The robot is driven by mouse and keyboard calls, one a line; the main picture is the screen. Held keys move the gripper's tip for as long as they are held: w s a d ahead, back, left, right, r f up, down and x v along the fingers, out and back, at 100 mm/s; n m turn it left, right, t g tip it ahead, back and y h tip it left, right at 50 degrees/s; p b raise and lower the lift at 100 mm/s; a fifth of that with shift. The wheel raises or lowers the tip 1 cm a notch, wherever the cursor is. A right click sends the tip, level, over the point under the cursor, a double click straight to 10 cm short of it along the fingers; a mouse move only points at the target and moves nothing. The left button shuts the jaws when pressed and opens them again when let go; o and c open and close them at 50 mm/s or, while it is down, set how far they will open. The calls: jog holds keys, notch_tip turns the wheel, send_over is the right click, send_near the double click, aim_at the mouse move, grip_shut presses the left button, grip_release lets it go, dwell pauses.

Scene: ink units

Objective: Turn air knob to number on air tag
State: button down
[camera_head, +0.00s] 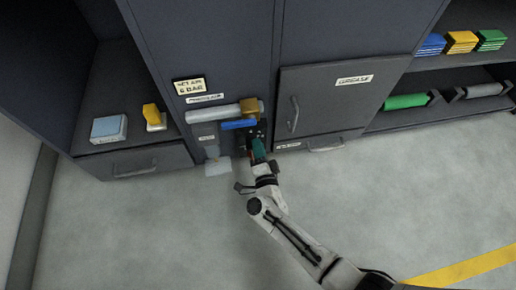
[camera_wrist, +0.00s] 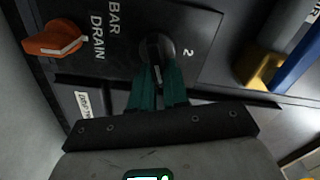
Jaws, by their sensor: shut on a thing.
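The air tag (camera_head: 189,86) is a pale yellow plate on the cabinet front in the head view. It appears to read "SET AIR 6 BAR". The air knob (camera_wrist: 155,44) is a dark round knob on a black panel (camera_wrist: 205,65) in the wrist view, with the number 2 printed to its right and "BAR" to its left. My gripper (camera_wrist: 157,88) has teal fingers, shut on the knob from below in the picture and hiding its lower part. In the head view my gripper (camera_head: 259,149) reaches the panel, where the knob is hidden.
An orange knob (camera_wrist: 54,40) sits left of "DRAIN" on the same panel. A pale roll (camera_head: 212,113) with a brass-coloured block and a blue bar (camera_head: 238,124) stick out close above my gripper. A pale sheet (camera_head: 218,168) is below left. The floor around is clear.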

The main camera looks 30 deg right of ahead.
jog(key=shift+w+d+f+m+b, duration=0.15)
jog(key=shift+m+b, duration=0.2)
jog(key=shift+m, duration=0.65)
jog(key=shift+s+d+f+m+b, duration=0.1)
jog(key=shift+m+b, duration=0.25)
jog(key=shift+m, duration=0.65)
jog(key=c, duration=1.1)
grip_release()
jog(key=p+v, duration=0.3)
jog(key=v, duration=0.7)
jog(key=shift+s+a, duration=0.15)
jog(key=shift+s, duration=0.2)
